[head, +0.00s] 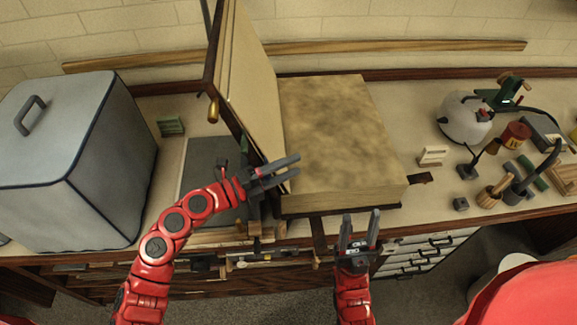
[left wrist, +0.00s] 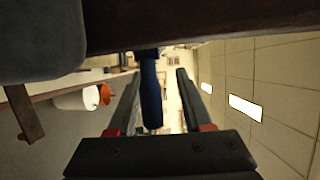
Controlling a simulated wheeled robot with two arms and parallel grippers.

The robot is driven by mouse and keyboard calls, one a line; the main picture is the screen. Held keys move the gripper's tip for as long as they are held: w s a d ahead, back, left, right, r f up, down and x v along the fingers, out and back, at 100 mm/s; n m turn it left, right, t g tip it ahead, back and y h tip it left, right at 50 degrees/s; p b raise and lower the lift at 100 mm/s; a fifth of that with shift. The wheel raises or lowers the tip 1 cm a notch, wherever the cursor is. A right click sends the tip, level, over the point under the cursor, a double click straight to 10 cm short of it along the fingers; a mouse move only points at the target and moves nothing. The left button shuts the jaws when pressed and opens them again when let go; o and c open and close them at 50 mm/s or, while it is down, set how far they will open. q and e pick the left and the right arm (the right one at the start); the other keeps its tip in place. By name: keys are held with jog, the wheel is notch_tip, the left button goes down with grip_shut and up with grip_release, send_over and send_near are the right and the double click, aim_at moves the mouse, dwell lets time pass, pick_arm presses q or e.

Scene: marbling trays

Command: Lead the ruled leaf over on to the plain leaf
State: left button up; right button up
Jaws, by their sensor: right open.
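A tall cream hinged leaf (head: 252,75) with a dark wooden edge stands steeply tilted left of a thick flat block. I take it to be the ruled leaf; no ruling can be made out. The block's mottled tan top (head: 335,125) lies flat and appears to be the plain leaf. A small wooden knob (head: 213,108) sticks out on the upright leaf's left side. My left gripper (head: 297,166) is open at the upright leaf's lower front corner. In the left wrist view a dark blue handle-like shape (left wrist: 151,92) shows between its fingers. My right gripper (head: 361,214) is open and empty before the block's front edge.
A grey covered box (head: 70,160) fills the bench's left end. A dark flat panel (head: 198,165) lies between box and leaf. Drawers (head: 425,255) are below the bench.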

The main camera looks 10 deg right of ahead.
pick_arm(q)
jog(key=shift+a, duration=0.1)
dwell(0.3)
jog(key=shift+b+v, duration=1.95)
jog(key=shift+v, duration=3.45)
jog(key=b+v, duration=0.2)
jog(key=v, duration=0.4)
jog(key=shift+a, duration=0.15)
jog(key=shift+s, duration=0.15)
